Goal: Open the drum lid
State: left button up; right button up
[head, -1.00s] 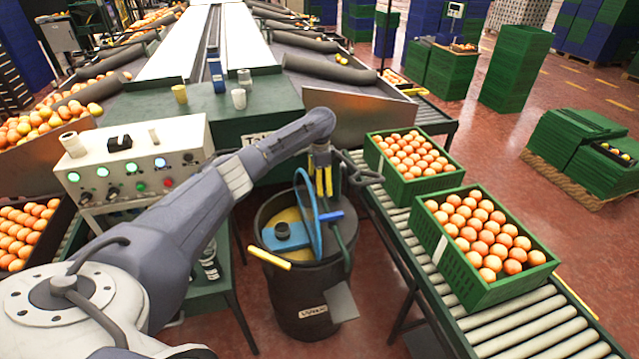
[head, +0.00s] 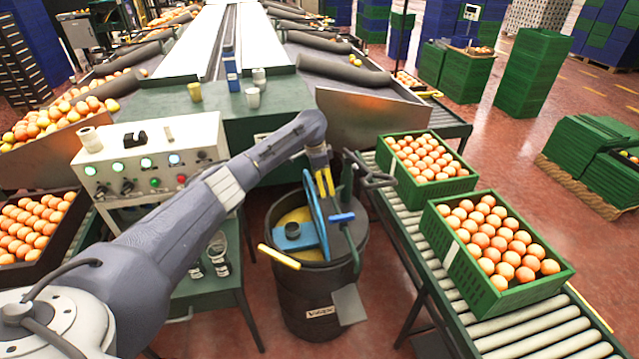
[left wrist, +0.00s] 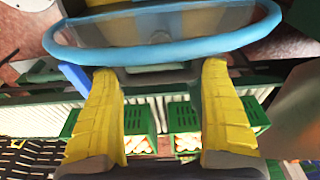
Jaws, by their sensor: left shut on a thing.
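The black drum (head: 312,300) stands open at centre in the head view, with yellowish contents showing. Its blue-rimmed lid (head: 318,222) stands up steeply over the mouth, seen nearly edge-on. My left gripper (head: 325,184) has yellow fingers at the lid's upper edge and is shut on the lid. In the left wrist view the lid's blue rim (left wrist: 165,52) spans the top, in front of the yellow fingers of my left gripper (left wrist: 162,85). The exact contact is hard to see. My right gripper is not in view.
A blue piece with a round top (head: 292,232) is at the drum mouth, and a yellow bar (head: 278,256) sits at its left rim. Green crates of oranges (head: 500,292) stand on the roller conveyor (head: 540,335) at right. A control box (head: 150,158) is at left.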

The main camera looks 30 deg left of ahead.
pick_arm(q)
jog(key=o, duration=1.4)
jog(key=shift+s+a+f, duration=0.1)
jog(key=shift+a+f, duration=0.15)
jog(key=shift+f, duration=0.05)
jog(key=shift+o, duration=0.2)
jog(key=shift+r, duration=0.4)
notch_tip(320, 180, up, 11)
jog(key=s+a, duration=0.1)
jog(key=shift+a, duration=0.15)
jog(key=shift+s+r, duration=0.1)
